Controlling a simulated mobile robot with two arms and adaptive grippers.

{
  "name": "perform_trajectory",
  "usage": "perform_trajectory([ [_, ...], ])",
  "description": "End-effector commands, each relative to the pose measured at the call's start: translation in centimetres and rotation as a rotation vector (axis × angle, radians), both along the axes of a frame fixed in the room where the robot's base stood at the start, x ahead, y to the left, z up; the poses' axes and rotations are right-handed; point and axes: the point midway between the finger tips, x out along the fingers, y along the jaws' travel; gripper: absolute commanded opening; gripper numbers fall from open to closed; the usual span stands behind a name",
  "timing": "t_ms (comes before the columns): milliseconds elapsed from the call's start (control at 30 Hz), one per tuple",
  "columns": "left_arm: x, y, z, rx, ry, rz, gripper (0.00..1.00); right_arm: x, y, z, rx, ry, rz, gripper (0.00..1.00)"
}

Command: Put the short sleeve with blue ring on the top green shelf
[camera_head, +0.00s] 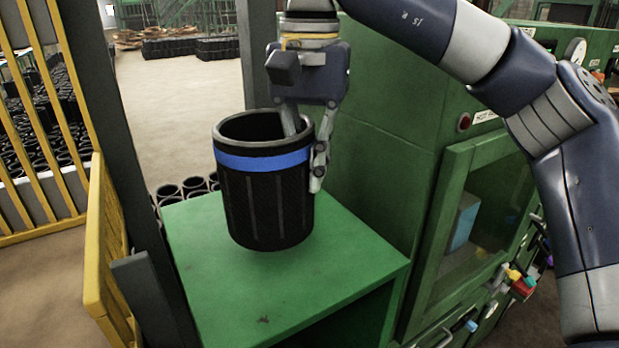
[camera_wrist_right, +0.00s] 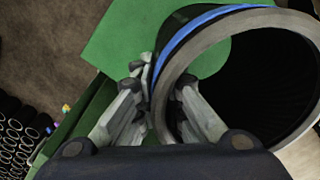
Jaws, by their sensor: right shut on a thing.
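The short sleeve with blue ring (camera_head: 266,195) is a black ribbed cylinder, upright with its open end up. My right gripper (camera_head: 305,160) is shut on its right wall, one finger inside the opening and one outside. The green shelf top (camera_head: 330,262) lies below the sleeve; the sleeve seems to be above it, but whether its base touches cannot be told for sure. In the right wrist view the fingers (camera_wrist_right: 160,100) pinch the grey rim, and the blue ring (camera_wrist_right: 200,22) shows beyond it. My left gripper is not in view.
A green machine (camera_head: 385,150) with a windowed door stands right of the shelf. A dark post (camera_head: 105,100) and yellow fence (camera_head: 105,240) border its left. Several black sleeves (camera_head: 185,188) stand behind it. The shelf's front surface is clear.

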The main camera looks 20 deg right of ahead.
Motion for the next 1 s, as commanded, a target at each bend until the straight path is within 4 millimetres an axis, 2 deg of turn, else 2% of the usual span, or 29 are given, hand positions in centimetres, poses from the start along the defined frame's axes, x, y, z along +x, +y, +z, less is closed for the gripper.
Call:
perform_trajectory([
  [67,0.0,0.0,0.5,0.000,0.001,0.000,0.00,0.9,-0.5,0.2,0.003,0.001,-0.005,0.00],
  [200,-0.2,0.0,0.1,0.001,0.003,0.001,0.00,0.7,-0.4,-2.1,0.003,0.003,-0.001,0.00],
  [333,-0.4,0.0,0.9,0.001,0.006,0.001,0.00,0.7,-0.5,-3.2,0.001,-0.002,-0.003,0.00],
  [733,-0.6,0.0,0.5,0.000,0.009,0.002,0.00,0.7,-0.4,-3.9,0.003,-0.003,-0.002,0.00],
  [767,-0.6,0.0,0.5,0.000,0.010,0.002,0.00,0.7,-0.4,-3.9,0.001,-0.001,-0.002,0.16],
  [800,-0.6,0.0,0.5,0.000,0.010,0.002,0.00,0.7,-0.4,-3.9,0.001,-0.001,-0.002,0.25],
  [833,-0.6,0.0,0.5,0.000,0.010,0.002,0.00,0.7,-0.4,-3.9,0.001,-0.001,-0.002,0.29],
  [1000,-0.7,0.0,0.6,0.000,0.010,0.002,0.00,0.7,-0.4,-3.9,0.000,0.000,-0.002,0.29],
])
